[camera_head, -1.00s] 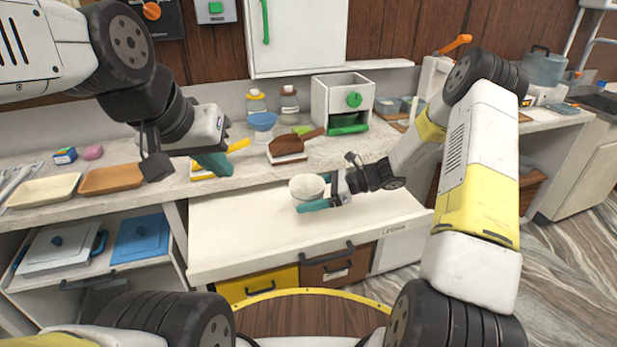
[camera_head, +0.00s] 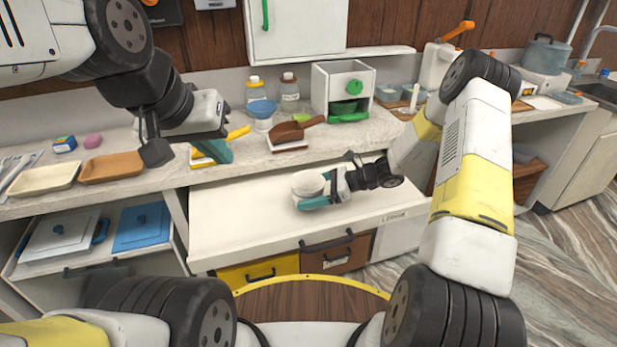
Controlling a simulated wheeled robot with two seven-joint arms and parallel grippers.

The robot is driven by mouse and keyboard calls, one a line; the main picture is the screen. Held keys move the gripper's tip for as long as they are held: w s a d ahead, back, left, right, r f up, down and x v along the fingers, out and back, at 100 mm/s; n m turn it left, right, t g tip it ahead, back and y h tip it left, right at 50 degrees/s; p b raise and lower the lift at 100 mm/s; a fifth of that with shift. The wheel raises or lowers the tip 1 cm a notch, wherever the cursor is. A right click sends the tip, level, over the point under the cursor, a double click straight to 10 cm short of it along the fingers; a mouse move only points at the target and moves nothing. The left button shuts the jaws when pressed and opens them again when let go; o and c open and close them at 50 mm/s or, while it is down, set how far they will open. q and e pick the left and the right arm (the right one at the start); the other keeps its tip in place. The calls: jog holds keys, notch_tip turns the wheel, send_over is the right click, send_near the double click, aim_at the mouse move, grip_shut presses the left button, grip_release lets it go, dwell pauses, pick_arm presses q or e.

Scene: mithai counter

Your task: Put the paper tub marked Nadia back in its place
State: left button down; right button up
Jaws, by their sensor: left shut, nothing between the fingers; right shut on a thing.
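A small round white tub (camera_head: 307,184) is held in my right gripper (camera_head: 318,190), over the bare white drawer-like surface (camera_head: 250,220) below the counter. The gripper's teal fingers close on the tub's side and lower part. No name on the tub can be read, and I cannot tell whether it touches the surface beneath. My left gripper (camera_head: 214,152) is shut and empty, above the counter's front edge near a yellow-handled item (camera_head: 238,132).
A lower left shelf holds blue and white lidded boxes (camera_head: 140,227). The white surface is otherwise clear.

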jog(key=shift+f, duration=0.55)
jog(key=o, duration=1.3)
jog(key=shift+d, duration=0.1)
jog(key=v, duration=0.7)
jog(key=shift+d+r, duration=0.1)
jog(key=shift+d, duration=0.2)
